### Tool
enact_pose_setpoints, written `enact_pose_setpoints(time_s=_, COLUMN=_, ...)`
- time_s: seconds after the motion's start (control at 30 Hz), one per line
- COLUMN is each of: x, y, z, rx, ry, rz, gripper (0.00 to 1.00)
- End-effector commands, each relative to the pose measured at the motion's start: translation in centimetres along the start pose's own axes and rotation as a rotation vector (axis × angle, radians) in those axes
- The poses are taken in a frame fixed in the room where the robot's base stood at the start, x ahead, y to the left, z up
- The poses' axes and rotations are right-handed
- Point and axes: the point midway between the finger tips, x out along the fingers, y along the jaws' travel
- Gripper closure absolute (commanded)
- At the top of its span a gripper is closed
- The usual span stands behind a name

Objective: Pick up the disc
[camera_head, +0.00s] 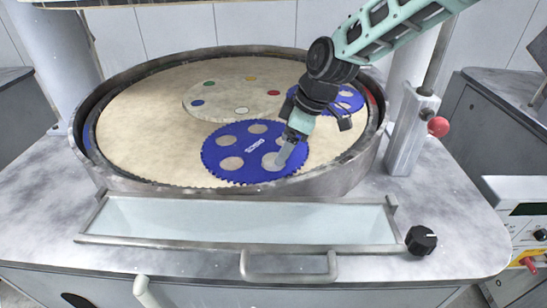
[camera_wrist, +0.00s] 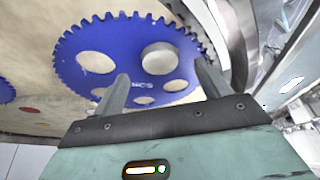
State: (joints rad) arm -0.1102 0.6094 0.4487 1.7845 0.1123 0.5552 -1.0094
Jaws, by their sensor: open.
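A pale grey round disc (camera_wrist: 160,58) sits in one hole of the blue toothed carrier (camera_wrist: 123,38) in the wrist view. In the head view the disc (camera_head: 272,162) is in the carrier's front right hole, partly covered by my gripper (camera_head: 283,156). In the wrist view my gripper (camera_wrist: 161,75) is open, with one finger to each side of the disc's line and nothing between them. The fingertips appear just above the carrier. I cannot tell whether they touch it. The carrier's other holes show the beige platen (camera_head: 140,115).
A second blue carrier (camera_head: 348,98) lies behind my arm. A pale round plate (camera_head: 215,100) with coloured dots lies at the platen's middle. A raised metal rim (camera_head: 350,175) surrounds the platen. A shallow tray (camera_head: 180,240) and a black knob (camera_head: 421,240) are in front.

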Motion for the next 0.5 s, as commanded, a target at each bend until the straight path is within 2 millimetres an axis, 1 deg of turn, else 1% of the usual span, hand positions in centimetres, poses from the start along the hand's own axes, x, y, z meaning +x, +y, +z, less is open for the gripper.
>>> enact_pose_setpoints(time_s=0.17, x=2.0, y=0.0, z=-0.8, rx=-0.001, ry=-0.002, rz=-0.003, gripper=0.24)
enact_pose_setpoints(time_s=0.3, x=3.9, y=0.1, z=-0.7, rx=0.000, ry=-0.001, rz=-0.003, gripper=0.24)
enact_pose_setpoints(time_s=0.5, x=4.7, y=0.1, z=-0.7, rx=-0.001, ry=0.000, rz=0.000, gripper=0.24)
